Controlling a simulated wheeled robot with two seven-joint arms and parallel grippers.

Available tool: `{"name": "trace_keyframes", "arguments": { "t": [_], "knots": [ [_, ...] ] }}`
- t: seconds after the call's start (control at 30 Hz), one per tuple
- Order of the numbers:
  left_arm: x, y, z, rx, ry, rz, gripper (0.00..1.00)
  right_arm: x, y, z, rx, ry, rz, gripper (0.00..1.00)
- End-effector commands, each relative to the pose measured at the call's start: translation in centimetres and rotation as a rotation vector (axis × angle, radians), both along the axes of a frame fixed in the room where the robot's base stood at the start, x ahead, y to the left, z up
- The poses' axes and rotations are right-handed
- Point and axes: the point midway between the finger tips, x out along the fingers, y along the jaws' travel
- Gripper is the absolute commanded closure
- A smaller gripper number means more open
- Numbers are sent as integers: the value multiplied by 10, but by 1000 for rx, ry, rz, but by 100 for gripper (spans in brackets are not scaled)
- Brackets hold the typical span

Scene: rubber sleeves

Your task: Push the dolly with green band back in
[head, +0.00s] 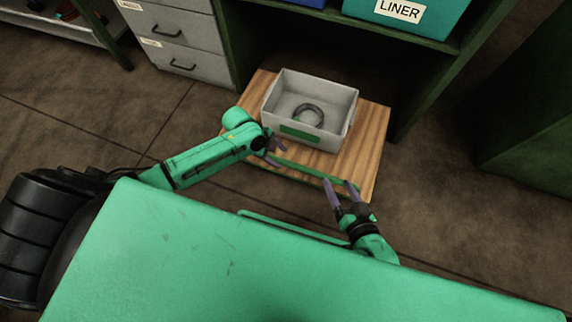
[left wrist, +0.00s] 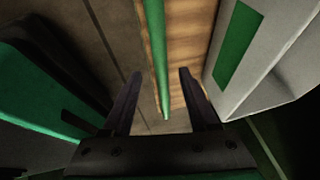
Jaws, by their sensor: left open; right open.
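The dolly (head: 371,140) is a flat wooden board standing out from under the green shelf unit, with a green bar (head: 300,171) along its front edge. A grey open bin (head: 345,98) with a green band on its front stands on it, holding a dark ring (head: 309,113). My left gripper (head: 272,154) is open at the left end of the front edge. In the left wrist view the green bar (left wrist: 156,50) runs between its open fingers (left wrist: 160,75); I cannot tell whether they touch it. My right gripper (head: 341,184) is open at the bar's right end.
Grey drawers (head: 185,45) stand left of the dolly's bay. A teal bin labelled LINER (head: 405,14) and a blue bin sit on the shelf above. Green uprights (head: 440,80) flank the bay on the right. The brown floor (head: 430,200) is clear to the right.

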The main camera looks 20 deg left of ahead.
Motion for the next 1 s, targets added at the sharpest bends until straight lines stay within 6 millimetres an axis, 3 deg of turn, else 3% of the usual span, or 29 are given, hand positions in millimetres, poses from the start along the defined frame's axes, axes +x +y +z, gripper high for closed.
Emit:
{"name": "trace_keyframes", "arguments": {
  "t": [0.03,0.2,0.57,0.7,0.73,1.0],
  "knots": [
    [2,-6,-20,-3,1,1,40,0,0,-17,6,-8,-6,30],
    [8,-19,-48,-2,0,1,40,0,0,-35,25,-32,-25,30],
    [9,-23,-53,0,-1,0,40,0,0,-37,31,-42,-33,30],
    [9,-23,-53,0,-1,1,94,0,0,-37,31,-42,-33,30],
    [9,-23,-53,0,-1,1,100,0,0,-37,31,-42,-33,30],
    [9,-23,-53,0,-1,1,100,0,0,-37,30,-41,-32,30]
  ]
}}
